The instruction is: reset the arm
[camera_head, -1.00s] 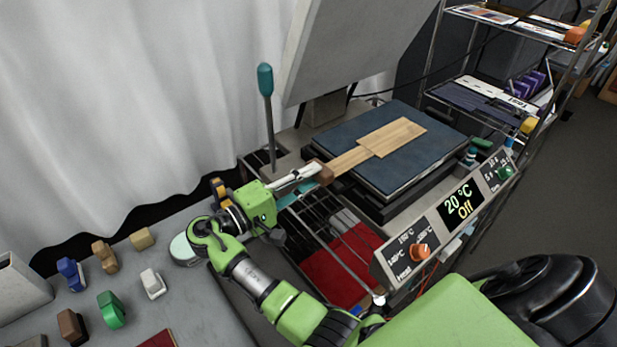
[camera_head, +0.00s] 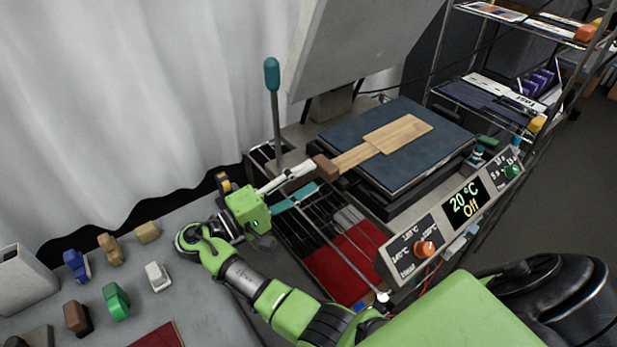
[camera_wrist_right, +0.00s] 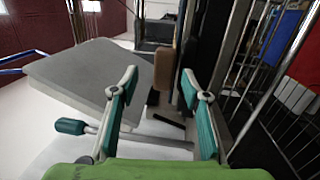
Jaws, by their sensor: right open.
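My right gripper (camera_head: 305,178) is open and empty, with its white and teal fingers spread. It is just left of the brown handle end (camera_head: 326,167) of a wooden paddle (camera_head: 408,131), apart from it. The paddle lies flat on the dark blue platen (camera_head: 364,171) of a press, its handle sticking out over the left edge. In the right wrist view, the open fingers (camera_wrist_right: 159,82) have a gap between them, and the brown handle end (camera_wrist_right: 165,68) shows beyond. My left gripper is not in view.
The press's raised grey plate (camera_head: 355,45) and a teal-tipped lever (camera_head: 272,75) stand near the arm. A wire rack (camera_head: 305,222) is below the gripper. A control panel (camera_head: 455,215) reads 20 °C, Off. Small coloured blocks (camera_head: 116,301) sit on the grey table at left.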

